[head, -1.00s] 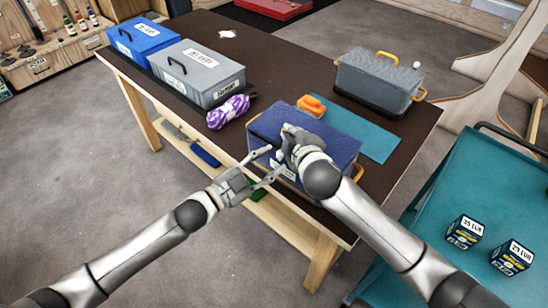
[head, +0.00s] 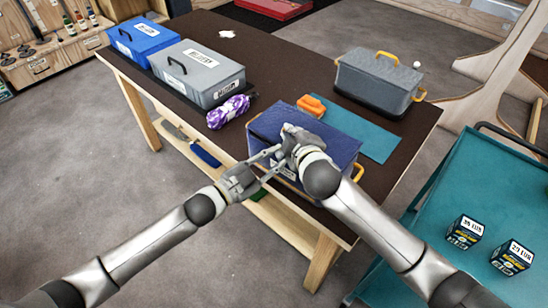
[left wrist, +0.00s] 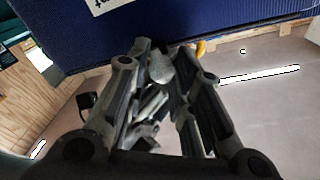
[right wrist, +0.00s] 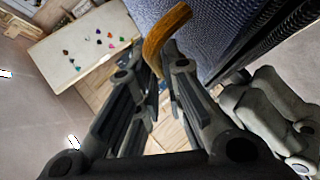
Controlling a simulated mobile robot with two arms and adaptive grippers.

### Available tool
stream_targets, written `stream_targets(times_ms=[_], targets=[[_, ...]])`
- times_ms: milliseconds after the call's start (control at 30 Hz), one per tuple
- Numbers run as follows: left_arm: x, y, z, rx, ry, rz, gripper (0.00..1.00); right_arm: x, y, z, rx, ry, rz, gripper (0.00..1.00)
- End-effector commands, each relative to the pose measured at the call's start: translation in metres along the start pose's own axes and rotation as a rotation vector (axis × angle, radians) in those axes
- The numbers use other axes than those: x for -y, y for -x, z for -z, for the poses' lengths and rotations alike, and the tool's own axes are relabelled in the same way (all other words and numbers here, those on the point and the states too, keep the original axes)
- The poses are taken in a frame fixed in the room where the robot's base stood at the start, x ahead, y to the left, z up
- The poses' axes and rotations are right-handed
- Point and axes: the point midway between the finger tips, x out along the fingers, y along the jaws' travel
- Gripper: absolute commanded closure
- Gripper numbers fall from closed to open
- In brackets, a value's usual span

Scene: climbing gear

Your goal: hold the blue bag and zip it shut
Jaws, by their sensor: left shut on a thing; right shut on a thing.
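The blue bag (head: 335,128) sits at the front edge of the dark table, with a yellow handle (head: 357,172) at its right end. How far the zip is closed is unclear.
A teal mat (head: 368,139) and an orange item (head: 312,105) lie behind the bag. A grey bag (head: 378,82), purple rope (head: 228,112), a grey box (head: 200,75) and a blue box (head: 140,38) share the table. A teal trolley (head: 485,195) stands at right.

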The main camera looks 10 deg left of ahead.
Motion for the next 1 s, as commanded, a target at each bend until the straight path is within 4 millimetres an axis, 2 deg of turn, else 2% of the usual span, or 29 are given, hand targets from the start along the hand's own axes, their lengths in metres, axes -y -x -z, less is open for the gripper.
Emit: stream_targets(times_ms=[167,400,600,967,1000], targets=[[0.011,0.001,-0.004,-0.001,-0.010,0.003,1.00,0.002,0.000,-0.001,0.002,0.000,0.004,1.00],[0.062,0.010,-0.034,0.001,-0.014,0.005,1.00,0.002,0.000,-0.001,0.002,0.000,0.005,1.00],[0.089,0.015,-0.049,-0.001,-0.012,0.005,1.00,0.003,0.000,-0.001,0.002,0.000,0.005,1.00],[0.095,0.017,-0.053,0.003,-0.010,0.009,1.00,0.003,0.000,-0.002,0.005,0.001,0.006,1.00],[0.096,0.017,-0.053,0.004,-0.010,0.009,0.73,0.003,0.000,-0.002,0.005,0.001,0.006,1.00]])
